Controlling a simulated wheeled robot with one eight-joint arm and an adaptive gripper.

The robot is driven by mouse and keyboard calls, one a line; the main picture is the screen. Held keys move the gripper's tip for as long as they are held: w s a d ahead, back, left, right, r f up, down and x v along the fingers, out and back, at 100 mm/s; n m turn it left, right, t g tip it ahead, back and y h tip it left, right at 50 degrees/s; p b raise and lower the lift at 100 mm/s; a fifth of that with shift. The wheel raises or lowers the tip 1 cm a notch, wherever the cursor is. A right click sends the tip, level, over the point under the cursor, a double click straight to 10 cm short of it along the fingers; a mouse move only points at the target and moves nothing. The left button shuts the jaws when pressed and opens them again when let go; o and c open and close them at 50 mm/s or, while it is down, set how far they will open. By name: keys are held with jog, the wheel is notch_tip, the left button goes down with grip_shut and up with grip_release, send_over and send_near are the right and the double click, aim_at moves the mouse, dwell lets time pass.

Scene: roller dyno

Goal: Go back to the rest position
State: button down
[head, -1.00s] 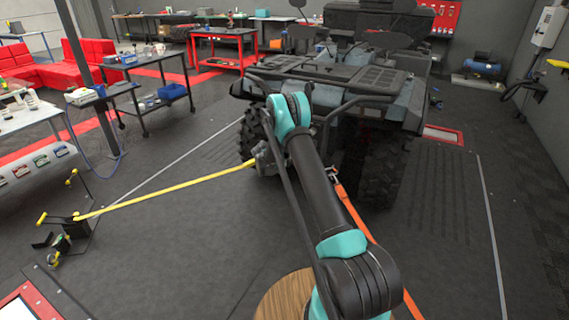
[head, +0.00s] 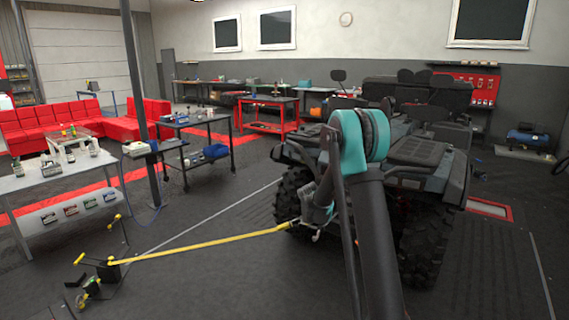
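My arm rises from the bottom of the head view, right of centre, to a teal and black elbow in front of a dark quad vehicle (head: 425,160). My gripper (head: 312,220) appears as a small grey shape left of the arm, by the vehicle's near left wheel (head: 292,192). It is close to the end of a yellow strap (head: 205,242). The fingers are too small and partly hidden, so I cannot tell whether they are open or touching the strap. The arm hides part of the vehicle.
The yellow strap runs low across the floor to a black anchor (head: 108,272) at lower left. A white-topped table (head: 50,182), a dark cart (head: 190,125) and a red workbench (head: 265,100) stand left and behind. Open floor (head: 200,285) lies at front left.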

jog(key=s+d+r+m+y, duration=0.1)
jog(key=s+r+m, duration=0.2)
jog(key=s, duration=0.4)
jog(key=s+d+r+m, duration=0.1)
jog(key=s+r+m, duration=0.15)
jog(key=s, duration=0.35)
jog(key=s+f+m+g+y, duration=0.1)
jog(key=s+m, duration=0.6)
jog(key=s, duration=0.9)
jog(key=s+a+f+m+g+y, duration=0.1)
jog(key=s+m, duration=0.7)
jog(key=s, duration=0.8)
jog(key=shift+s+f+y, duration=0.2)
jog(key=shift+s+y, duration=0.15)
jog(key=shift+y, duration=0.35)
jog(key=shift+a, duration=0.1)
jog(key=shift+w+r, duration=0.1)
jog(key=shift+r, duration=0.4)
